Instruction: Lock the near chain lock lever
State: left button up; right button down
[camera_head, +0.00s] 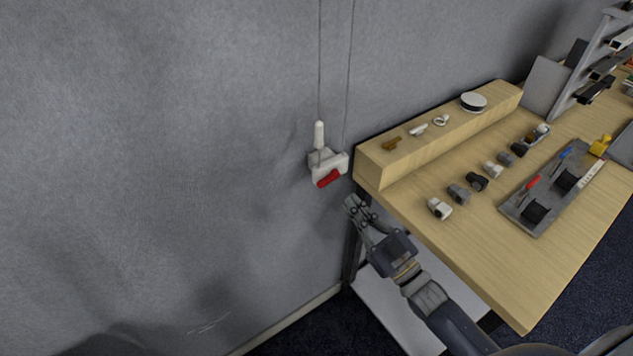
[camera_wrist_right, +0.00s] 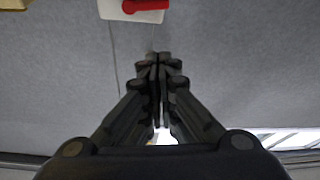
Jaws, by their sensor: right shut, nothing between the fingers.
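The chain lock (camera_head: 324,164) is a white block at the grey wall, with two thin lines running up from it. A white rod-like handle (camera_head: 319,134) stands up on it. A red lever (camera_head: 328,178) lies slanted across its lower front. My right gripper (camera_head: 353,204) is below and to the right of the block, apart from it, shut and empty. In the right wrist view the shut fingertips (camera_wrist_right: 158,60) point toward the white block (camera_wrist_right: 112,10) and red lever (camera_wrist_right: 145,5), both cut off by the top edge. My left gripper is not in view.
A wooden table (camera_head: 520,300) stands right of the lock, its corner close to my right gripper. A raised wooden ledge (camera_head: 375,168) runs along its back, with small items on it. Several small fittings and a grey plate (camera_head: 520,222) lie on the table. The wall left of the lock is clear.

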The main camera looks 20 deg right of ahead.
notch_tip(320, 180, up, 4)
send_over(329, 183)
jog(key=s+a, duration=0.2)
jog(key=shift+s+d+f+b, duration=0.15)
jog(key=shift+d+f+b, duration=0.05)
jog(key=shift+f+b, duration=0.4)
jog(key=shift+s+d+f+b, duration=0.1)
jog(key=shift+d+f+b, duration=0.05)
jog(key=shift+f+b, duration=0.35)
jog(key=shift+d+f+b, duration=0.15)
jog(key=shift+f+b, duration=0.4)
jog(key=shift+d+f+b, duration=0.15)
jog(key=shift+f+b, duration=0.35)
jog(key=shift+b, duration=0.05)
